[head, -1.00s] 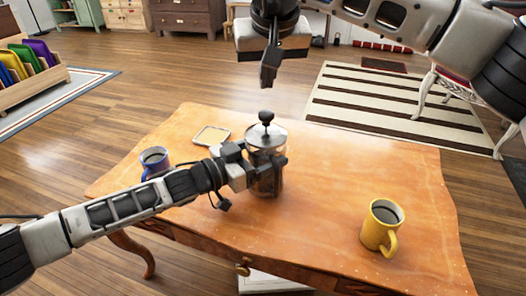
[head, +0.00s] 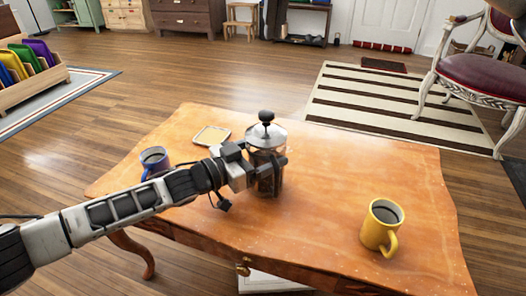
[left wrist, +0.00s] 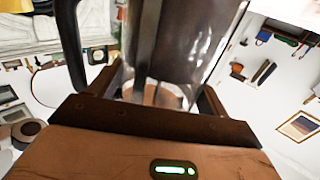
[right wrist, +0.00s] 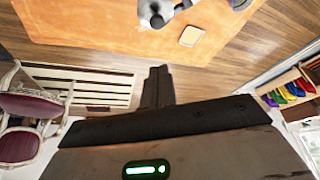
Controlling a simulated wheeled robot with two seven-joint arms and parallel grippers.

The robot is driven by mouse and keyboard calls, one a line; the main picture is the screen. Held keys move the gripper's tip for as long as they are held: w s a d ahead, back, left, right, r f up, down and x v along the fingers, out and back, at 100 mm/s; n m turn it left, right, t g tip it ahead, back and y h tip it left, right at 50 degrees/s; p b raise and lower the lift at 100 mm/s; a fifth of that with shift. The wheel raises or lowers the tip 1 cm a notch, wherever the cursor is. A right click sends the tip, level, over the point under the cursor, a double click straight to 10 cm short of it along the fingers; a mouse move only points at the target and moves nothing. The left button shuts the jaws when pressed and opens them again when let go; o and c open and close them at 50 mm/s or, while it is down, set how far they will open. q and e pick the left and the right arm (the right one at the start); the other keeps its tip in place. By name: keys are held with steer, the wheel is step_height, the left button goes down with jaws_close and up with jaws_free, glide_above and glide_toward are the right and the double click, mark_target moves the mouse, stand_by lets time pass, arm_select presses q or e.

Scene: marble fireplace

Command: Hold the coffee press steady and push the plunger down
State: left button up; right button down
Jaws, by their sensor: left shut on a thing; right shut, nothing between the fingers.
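The coffee press (head: 265,172), a glass cylinder with a metal lid (head: 267,135), stands upright on the orange wooden table. Its black plunger knob (head: 266,116) stands above the lid on a short rod. My left gripper (head: 268,166) is shut around the press body from the left. In the left wrist view the glass wall of the press (left wrist: 205,45) is between the fingers. My right gripper (right wrist: 158,72) is shut and empty in the right wrist view, high and apart from the table. It is out of the head view. The press shows small at the top there (right wrist: 150,10).
On the table (head: 330,215) a yellow mug (head: 378,226) of dark drink stands front right. A blue mug (head: 154,160) stands left, behind my left arm. A small light tray or coaster (head: 211,136) lies behind the press.

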stand_by(0.3)
arm_select(q)
steer(key=o, duration=1.7)
steer(key=shift+s+a, duration=0.1)
